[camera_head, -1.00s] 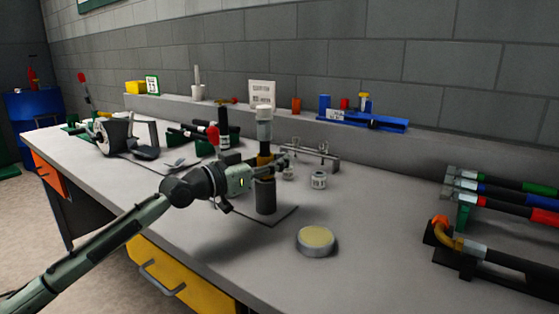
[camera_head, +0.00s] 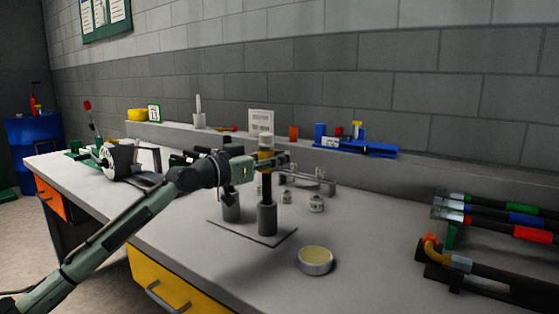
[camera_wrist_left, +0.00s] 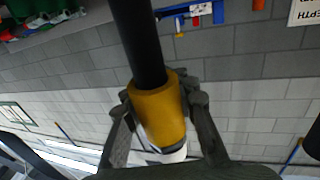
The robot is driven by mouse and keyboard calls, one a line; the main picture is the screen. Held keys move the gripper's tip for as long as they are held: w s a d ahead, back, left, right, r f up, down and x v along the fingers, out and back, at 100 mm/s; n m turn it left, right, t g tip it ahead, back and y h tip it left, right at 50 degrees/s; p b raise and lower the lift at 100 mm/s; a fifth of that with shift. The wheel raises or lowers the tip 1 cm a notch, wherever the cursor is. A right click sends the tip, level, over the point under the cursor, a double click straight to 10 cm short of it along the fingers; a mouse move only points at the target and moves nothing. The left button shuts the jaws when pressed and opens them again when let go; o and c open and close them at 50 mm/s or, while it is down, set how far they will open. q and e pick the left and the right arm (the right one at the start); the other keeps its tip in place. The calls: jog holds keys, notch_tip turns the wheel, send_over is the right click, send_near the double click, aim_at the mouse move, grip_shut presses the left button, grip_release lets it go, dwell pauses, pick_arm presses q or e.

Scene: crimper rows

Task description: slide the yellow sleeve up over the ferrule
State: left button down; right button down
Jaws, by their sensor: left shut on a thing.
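A black hose (camera_head: 266,188) stands upright in a grey cylindrical holder (camera_head: 267,218). The yellow sleeve (camera_head: 265,155) is around its upper end, with bare black hose below it. The light grey ferrule (camera_head: 265,140) shows as a short piece above the sleeve; the rest is hidden. My left gripper (camera_head: 270,161) is shut on the sleeve, its fingers on either side. In the left wrist view, which is upside down, the sleeve (camera_wrist_left: 158,112) sits between the fingers, with the hose (camera_wrist_left: 138,40) above it in the picture and the pale ferrule end (camera_wrist_left: 170,154) below. My right gripper is out of view.
A second grey holder (camera_head: 231,209) stands on the same dark base plate (camera_head: 248,234). A round tin (camera_head: 315,260) is in front. Small metal parts (camera_head: 316,203) lie behind right. Coloured hoses (camera_head: 500,214) lie at the right. The bench between is clear.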

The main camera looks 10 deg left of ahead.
pick_arm(q)
jog(key=c, duration=1.2)
grip_release()
jog(key=shift+v, duration=6)
jog(key=shift+s, duration=0.1)
